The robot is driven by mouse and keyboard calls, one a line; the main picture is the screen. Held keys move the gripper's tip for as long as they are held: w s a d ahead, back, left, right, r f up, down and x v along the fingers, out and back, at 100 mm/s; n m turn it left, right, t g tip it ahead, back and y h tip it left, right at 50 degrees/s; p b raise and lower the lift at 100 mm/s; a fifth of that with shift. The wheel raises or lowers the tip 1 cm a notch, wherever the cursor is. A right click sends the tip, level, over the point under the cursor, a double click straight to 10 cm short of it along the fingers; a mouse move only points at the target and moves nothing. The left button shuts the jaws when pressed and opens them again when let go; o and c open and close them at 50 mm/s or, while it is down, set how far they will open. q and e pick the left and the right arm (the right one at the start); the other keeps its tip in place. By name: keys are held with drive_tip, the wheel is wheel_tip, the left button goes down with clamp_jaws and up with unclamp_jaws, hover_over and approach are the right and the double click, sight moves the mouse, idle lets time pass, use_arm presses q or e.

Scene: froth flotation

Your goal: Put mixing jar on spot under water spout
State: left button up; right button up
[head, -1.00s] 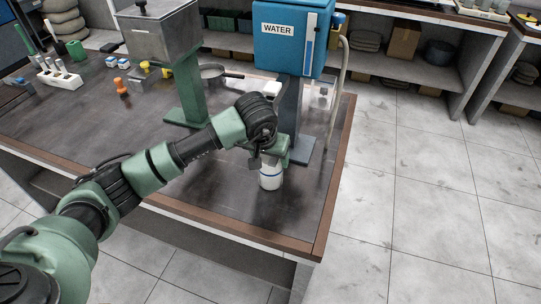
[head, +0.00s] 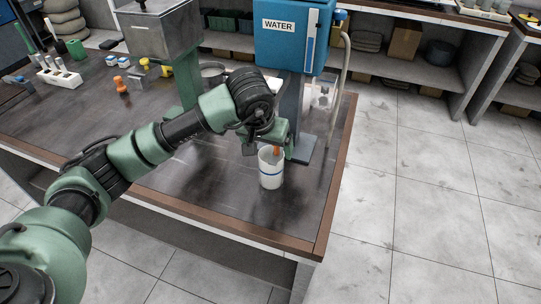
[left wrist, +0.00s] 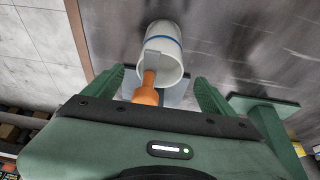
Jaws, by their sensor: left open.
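The mixing jar (head: 270,180), white with a blue band, stands upright on the dark table, in front of the water stand. It also shows in the left wrist view (left wrist: 170,58), beyond the fingertips. My left gripper (head: 268,139) is just above the jar, open, with its two fingers (left wrist: 160,90) apart and not closed on the jar. An orange piece (left wrist: 148,92) shows between the fingers at the jar's mouth; I cannot tell whether it is inside the jar. The blue water tank (head: 285,45) is behind. The spout is not clearly visible.
The water stand's grey base (head: 306,152) is behind and right of the jar. A green stand with a metal hopper (head: 158,35) is at left. A rack (head: 60,76) and an orange item (head: 121,86) stand farther left. The table's front right is clear.

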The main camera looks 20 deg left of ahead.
use_arm(q)
drive_tip(key=v, duration=0.6)
drive_tip(key=shift+b, duration=0.4)
idle(1.2)
